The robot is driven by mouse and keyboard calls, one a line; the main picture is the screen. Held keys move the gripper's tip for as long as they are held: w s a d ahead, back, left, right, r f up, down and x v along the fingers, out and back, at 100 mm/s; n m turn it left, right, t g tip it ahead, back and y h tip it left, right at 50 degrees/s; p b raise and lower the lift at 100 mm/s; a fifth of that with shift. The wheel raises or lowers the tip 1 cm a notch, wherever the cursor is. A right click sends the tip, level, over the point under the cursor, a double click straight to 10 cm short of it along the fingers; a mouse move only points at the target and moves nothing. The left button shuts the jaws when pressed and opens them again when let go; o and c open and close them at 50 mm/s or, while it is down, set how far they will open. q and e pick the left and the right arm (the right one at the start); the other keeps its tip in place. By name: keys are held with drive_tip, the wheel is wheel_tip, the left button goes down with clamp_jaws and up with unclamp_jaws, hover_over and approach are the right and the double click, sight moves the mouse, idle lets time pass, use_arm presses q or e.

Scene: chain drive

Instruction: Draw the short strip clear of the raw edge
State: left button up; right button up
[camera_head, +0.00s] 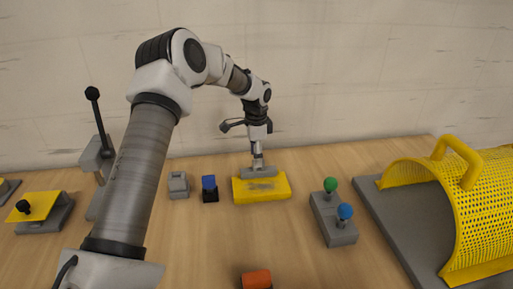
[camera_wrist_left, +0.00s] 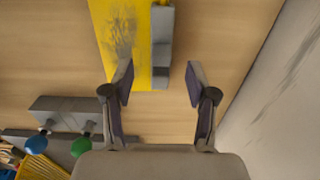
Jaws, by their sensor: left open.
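A yellow block (camera_head: 244,194) with a dark scuffed patch on top lies on the table near the wall. A short grey bar (camera_head: 250,171) runs along its back edge; I cannot tell whether this is the short strip. My left gripper (camera_head: 257,163) points down at this bar. In the left wrist view the gripper (camera_wrist_left: 158,76) is open and empty, one finger over the yellow block (camera_wrist_left: 143,62), the other past the grey bar (camera_wrist_left: 163,48). Whether the fingers reach down beside the bar is unclear. My right gripper is out of view.
A grey box with green and blue knobs (camera_head: 331,222) and a yellow mesh guard (camera_head: 480,215) stand right. A blue-topped block (camera_head: 209,187) and small grey block (camera_head: 178,185) stand left. An orange block (camera_head: 257,279) is in front. The middle table is clear.

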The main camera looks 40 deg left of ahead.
sight(255, 169)
use_arm(q)
drive_tip(key=f, duration=0.6)
drive_tip(key=shift+a+f, duration=0.1)
drive_tip(key=shift+a, duration=0.1)
drive_tip(key=shift+d, duration=0.15)
clamp_jaws()
drive_tip(key=shift+r+p, duration=3.85)
drive_tip(key=shift+r, duration=0.25)
